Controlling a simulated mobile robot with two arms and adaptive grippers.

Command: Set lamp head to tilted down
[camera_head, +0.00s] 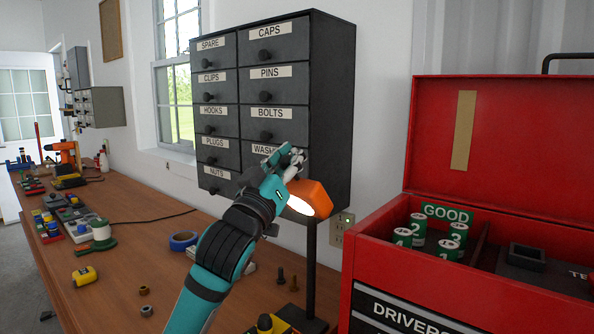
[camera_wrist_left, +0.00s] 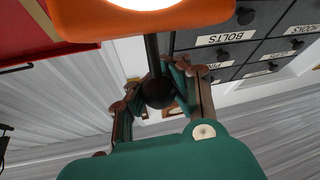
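The lamp has an orange head (camera_head: 312,196) with a lit, glowing underside, on a dark upright pole (camera_head: 309,268). The head slants, its lit face turned down and toward my arm. My left gripper (camera_head: 289,158) is right at the upper left of the lamp head. In the left wrist view the orange head (camera_wrist_left: 150,22) spans the top, and a dark rod with a round black knob (camera_wrist_left: 157,92) lies between the fingers (camera_wrist_left: 160,84). The fingers are close about the knob; whether they press on it is unclear. My right gripper is not in view.
A black drawer cabinet (camera_head: 330,100) hangs on the wall just behind the lamp. A red toolbox (camera_head: 500,140) stands open close on the right.

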